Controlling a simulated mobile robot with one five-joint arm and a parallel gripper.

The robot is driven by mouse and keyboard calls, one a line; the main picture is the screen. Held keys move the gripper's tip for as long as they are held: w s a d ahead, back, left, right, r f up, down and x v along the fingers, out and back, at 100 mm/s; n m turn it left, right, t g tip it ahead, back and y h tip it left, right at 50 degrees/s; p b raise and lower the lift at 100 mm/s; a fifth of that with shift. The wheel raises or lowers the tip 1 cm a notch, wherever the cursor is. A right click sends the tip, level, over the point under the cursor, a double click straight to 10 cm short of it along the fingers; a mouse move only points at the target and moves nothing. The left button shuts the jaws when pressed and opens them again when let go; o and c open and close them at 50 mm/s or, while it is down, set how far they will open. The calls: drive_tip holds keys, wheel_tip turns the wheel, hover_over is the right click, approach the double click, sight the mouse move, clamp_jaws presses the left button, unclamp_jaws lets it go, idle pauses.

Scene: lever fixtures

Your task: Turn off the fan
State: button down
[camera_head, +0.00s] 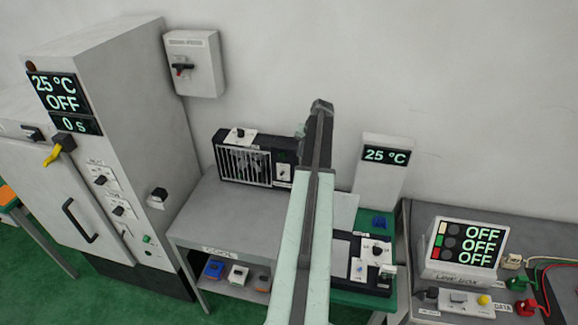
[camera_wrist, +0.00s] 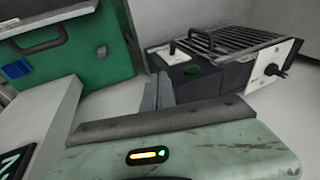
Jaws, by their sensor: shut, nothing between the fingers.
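The fan (camera_head: 243,163) is a black box with a pale front grille, standing on the grey table labelled COOL. A white plate with a dark knob (camera_head: 240,134) is on its top, and a white switch plate (camera_head: 284,173) is at its front right. In the wrist view, the fan (camera_wrist: 205,70) lies at the right and appears turned; two white plates with dark controls show on it. My gripper (camera_wrist: 158,92) is shut and empty, its fingertips just left of the fan's dark side. I cannot tell whether they touch it. In the head view my arm hides the fingertips.
A 25 °C display (camera_head: 385,156) stands right of my arm. A tall grey cabinet (camera_head: 120,130) with knobs is at the left, with a wall switch (camera_head: 193,65) nearby. A light box (camera_head: 466,248) reading OFF is at the right. The grey table's top (camera_head: 205,205) is partly clear.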

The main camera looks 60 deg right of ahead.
sight(289, 168)
drive_tip(key=b+x, duration=0.3)
drive_tip(key=x, duration=0.1)
drive_tip(key=w+a+b+x, duration=0.1)
drive_tip(key=b+x, duration=0.7)
drive_tip(key=shift+w+a, duration=0.25)
drive_tip(key=shift+a, duration=0.05)
drive_tip(key=shift+w+a, duration=0.25)
drive_tip(key=shift+w, duration=0.15)
